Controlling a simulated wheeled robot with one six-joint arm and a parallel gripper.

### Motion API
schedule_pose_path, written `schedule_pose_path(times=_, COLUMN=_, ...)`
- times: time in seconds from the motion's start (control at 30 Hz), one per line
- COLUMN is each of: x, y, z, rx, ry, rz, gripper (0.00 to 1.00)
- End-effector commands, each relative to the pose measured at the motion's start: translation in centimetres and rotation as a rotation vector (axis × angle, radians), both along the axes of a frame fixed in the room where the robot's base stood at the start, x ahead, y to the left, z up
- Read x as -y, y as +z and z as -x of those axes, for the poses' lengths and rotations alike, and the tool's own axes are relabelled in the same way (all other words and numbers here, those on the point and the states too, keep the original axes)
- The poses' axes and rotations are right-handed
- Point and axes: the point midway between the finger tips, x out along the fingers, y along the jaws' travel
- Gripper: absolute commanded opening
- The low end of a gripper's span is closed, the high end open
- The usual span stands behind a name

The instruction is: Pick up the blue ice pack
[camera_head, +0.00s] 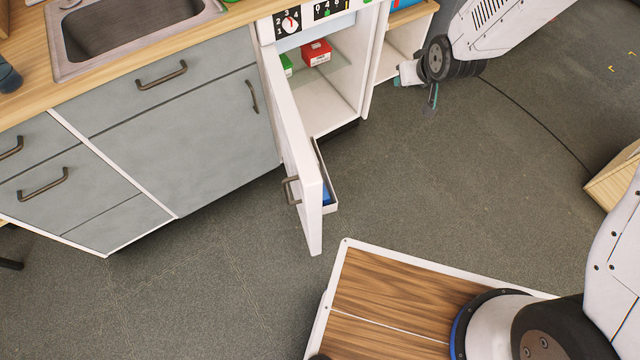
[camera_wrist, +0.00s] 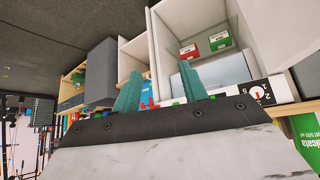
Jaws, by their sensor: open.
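A blue item (camera_head: 326,195), which may be the ice pack, shows partly in the low bin on the inside of the open white door (camera_head: 305,180) in the head view; the bin wall and door hide most of it. My gripper (camera_head: 418,88) is at the upper right in the head view, right of the open cabinet and well apart from the blue item. In the wrist view my gripper (camera_wrist: 160,90) has its two teal fingers spread, with nothing between them. I cannot pick out the ice pack for certain in the wrist view.
The white cabinet (camera_head: 338,88) is open, with a red box (camera_head: 317,52) and a green box (camera_head: 287,65) on its shelf. Grey drawers (camera_head: 190,140) and a sink (camera_head: 130,25) are at left. A wooden box (camera_head: 615,180) stands at right. Floor between is clear.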

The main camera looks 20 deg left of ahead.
Motion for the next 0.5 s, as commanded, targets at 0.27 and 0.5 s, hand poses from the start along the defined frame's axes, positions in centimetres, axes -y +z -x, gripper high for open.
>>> schedule_pose_path(times=0.27, x=-8.1, y=-14.4, z=1.6, rx=0.117, ry=0.146, rz=-0.074, gripper=0.43)
schedule_pose_path(times=0.5, x=-12.1, y=-26.1, z=7.5, rx=0.216, ry=0.264, rz=-0.161, gripper=0.43)
